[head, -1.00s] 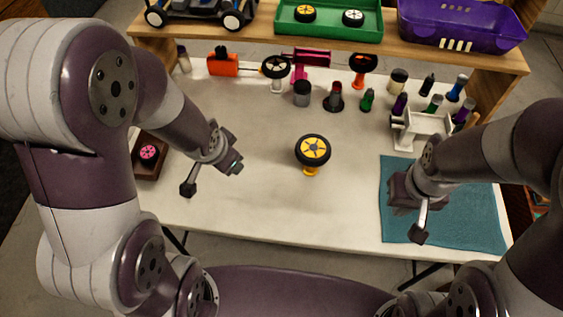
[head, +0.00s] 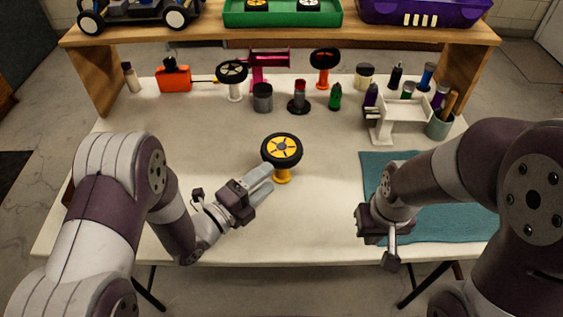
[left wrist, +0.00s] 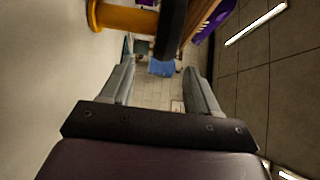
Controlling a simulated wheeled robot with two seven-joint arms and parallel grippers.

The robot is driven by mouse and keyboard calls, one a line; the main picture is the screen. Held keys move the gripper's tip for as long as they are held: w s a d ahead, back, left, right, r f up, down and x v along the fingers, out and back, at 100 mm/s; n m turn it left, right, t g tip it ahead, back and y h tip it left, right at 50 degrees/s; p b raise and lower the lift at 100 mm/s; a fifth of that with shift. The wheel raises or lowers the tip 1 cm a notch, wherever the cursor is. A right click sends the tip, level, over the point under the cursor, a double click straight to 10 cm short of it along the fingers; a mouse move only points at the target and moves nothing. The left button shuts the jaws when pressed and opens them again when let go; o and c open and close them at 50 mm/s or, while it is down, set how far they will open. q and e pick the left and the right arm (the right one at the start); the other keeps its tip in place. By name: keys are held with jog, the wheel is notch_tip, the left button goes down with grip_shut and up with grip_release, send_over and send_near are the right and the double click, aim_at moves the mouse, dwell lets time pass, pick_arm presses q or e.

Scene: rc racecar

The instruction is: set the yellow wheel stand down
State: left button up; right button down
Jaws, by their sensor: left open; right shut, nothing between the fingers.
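The yellow wheel stand (head: 282,175) stands upright mid-table in the head view, with a black-tyred, yellow-hubbed wheel (head: 282,150) on top. My left gripper (head: 263,182) is open just to the left of the stand, its fingers pointing toward it. In the left wrist view, the yellow stand (left wrist: 130,18) and the dark tyre lie at the top edge, beyond the open fingers (left wrist: 160,75). Nothing shows between the fingers. Whether a fingertip touches the stand I cannot tell. My right gripper (head: 388,240) is shut and empty over the front edge of the blue mat (head: 460,222).
A white rack (head: 395,118) and a cup (head: 440,124) stand at the back right. The table's middle and front are mostly clear.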

aim_at(283, 167)
pick_arm(q)
jog(key=x, duration=0.8)
jog(key=shift+d+r, duration=0.15)
jog(key=shift+d, duration=0.3)
jog(key=shift+a, duration=0.1)
grip_shut()
